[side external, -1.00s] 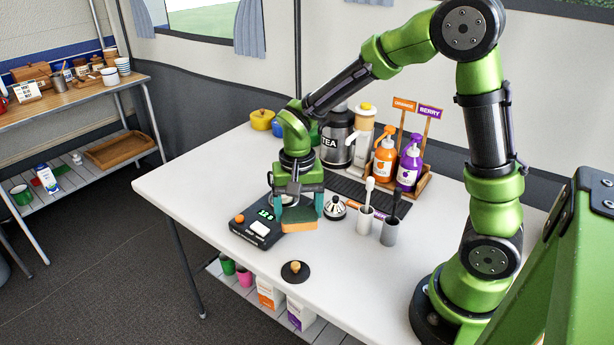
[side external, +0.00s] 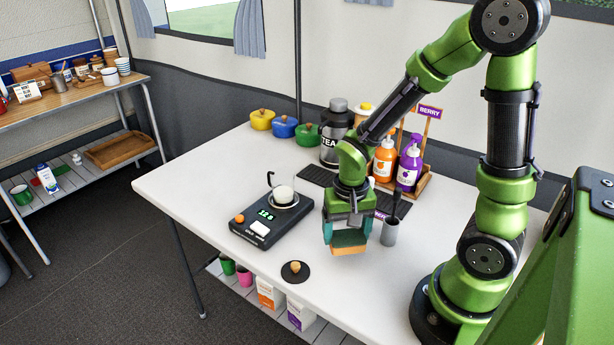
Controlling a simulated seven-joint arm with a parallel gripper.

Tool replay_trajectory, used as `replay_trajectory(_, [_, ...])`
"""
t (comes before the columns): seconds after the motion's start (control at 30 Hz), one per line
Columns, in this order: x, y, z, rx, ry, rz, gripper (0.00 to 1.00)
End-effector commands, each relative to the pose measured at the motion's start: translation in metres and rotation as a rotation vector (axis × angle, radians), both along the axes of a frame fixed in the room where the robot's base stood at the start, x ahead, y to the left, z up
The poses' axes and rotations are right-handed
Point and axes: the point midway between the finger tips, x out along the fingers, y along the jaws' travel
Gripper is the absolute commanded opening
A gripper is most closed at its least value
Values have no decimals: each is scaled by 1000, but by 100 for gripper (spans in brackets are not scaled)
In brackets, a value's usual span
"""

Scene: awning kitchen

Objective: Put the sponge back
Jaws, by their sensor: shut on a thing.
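The sponge (side external: 349,250) is an orange-yellow block with a green-teal upper side. My gripper (side external: 346,238) is shut on it, pointing down, with a finger on each side. The sponge hangs low over the white table, just left of a grey cup (side external: 390,232) holding a dark-handled tool. I cannot tell whether it touches the table. My gripper and arm hide part of the area behind, including most of a small sign.
A black scale (side external: 265,229) with a white-filled vessel (side external: 284,194) stands to the left. A black disc with a knob (side external: 295,271) lies near the front edge. Orange (side external: 384,160) and purple (side external: 408,168) bottles, a tea canister (side external: 333,140) and colored pots (side external: 285,126) stand behind. The front left table is clear.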

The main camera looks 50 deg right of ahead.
Motion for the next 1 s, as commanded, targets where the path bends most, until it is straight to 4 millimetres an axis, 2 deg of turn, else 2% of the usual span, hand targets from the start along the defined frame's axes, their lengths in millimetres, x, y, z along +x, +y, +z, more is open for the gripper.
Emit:
replay_trajectory(0.23, [-1,0,-31,0,4,-1,48])
replay_trajectory(0.63, [0,0,-37,1,1,-2,48])
replay_trajectory(0.67, [0,0,-37,1,1,-2,78])
replay_trajectory(0.8, [0,0,-37,1,-1,-2,100])
replay_trajectory(1.0, [0,0,-36,0,0,-2,100])
